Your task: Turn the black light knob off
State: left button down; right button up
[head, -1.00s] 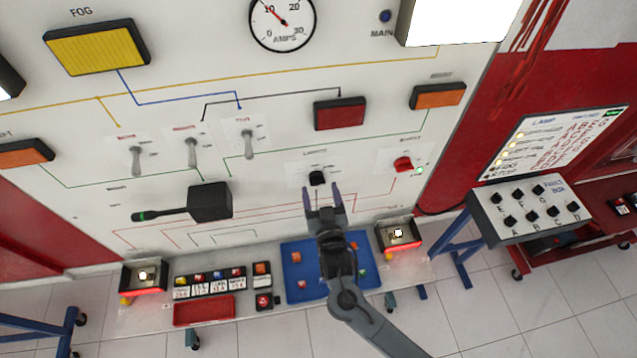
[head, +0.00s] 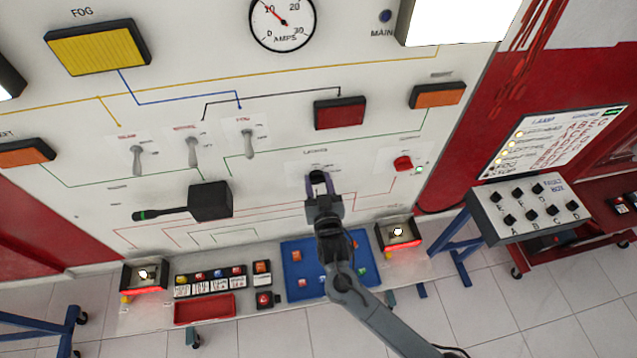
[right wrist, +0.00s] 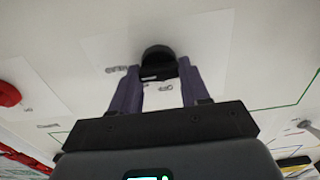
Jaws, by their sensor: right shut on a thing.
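The black light knob (head: 318,176) sits on the white panel under a small label, mostly covered by my right gripper in the head view. In the right wrist view the round black knob (right wrist: 158,62) lies between the tips of the two purple fingers. My right gripper (head: 319,182) is shut on the knob, with one finger on each side. The wrist view (right wrist: 158,75) shows both fingertips at the knob's sides. The knob's exact turn angle is hard to read. My left gripper is not in view.
A red knob (head: 403,163) is to the right on the panel, with a small green light beside it. Several toggle switches (head: 193,152) and a black lever box (head: 210,201) are to the left. A blue tray (head: 290,262) with small parts lies below. A fault box (head: 530,208) stands at right.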

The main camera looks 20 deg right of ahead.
jog(key=shift+c, duration=0.2)
jog(key=shift+r+n+p, duration=0.2)
jog(key=shift+n+p, duration=1.1)
jog(key=shift+n, duration=0.1)
jog(key=n+p, duration=0.3)
jog(key=n, duration=0.2)
jog(key=shift+a+f+p, duration=0.1)
jog(key=shift+a+p, duration=0.05)
jog(key=shift+p, duration=0.15)
jog(key=n+p, duration=0.2)
jog(key=n, duration=0.3)
jog(key=shift+a+f, duration=0.1)
jog(key=n+p, duration=0.2)
jog(key=n, duration=0.1)
jog(key=shift+f+n, duration=0.1)
jog(key=shift+n, duration=0.3)
jog(key=shift+f+n, duration=0.1)
jog(key=shift+n, duration=0.4)
jog(key=shift+p, duration=0.3)
jog(key=shift+n, duration=0.3)
